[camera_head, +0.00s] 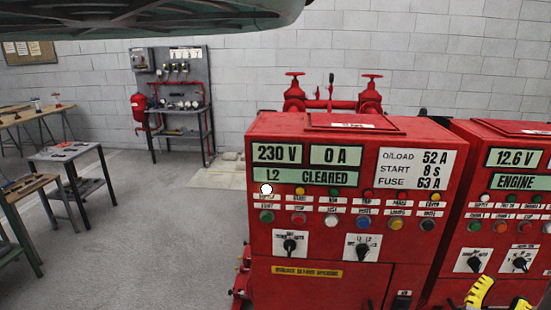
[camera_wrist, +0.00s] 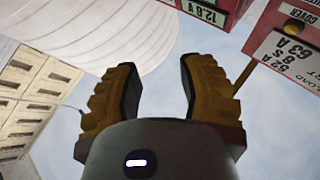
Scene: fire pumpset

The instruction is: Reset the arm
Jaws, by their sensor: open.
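My gripper (camera_wrist: 157,75) shows in the wrist view with its two yellow and black fingers spread apart and nothing between them. In the head view my gripper (camera_head: 500,296) shows only in part at the lower right corner, in front of the lower part of the right red control panel (camera_head: 463,140). The rest of the arm is mostly out of the picture there. The wrist view is tilted, with parts of the red panels (camera_wrist: 237,62) along its top right edge.
The left red panel (camera_head: 345,285) has displays reading 230 V, 0 A and L2 CLEARED, with buttons and two rotary switches. Red pipework with handwheels (camera_head: 331,98) stands behind it. Benches (camera_head: 66,152) and a tool stand (camera_head: 180,109) are at the left. The grey floor (camera_head: 150,240) between is clear.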

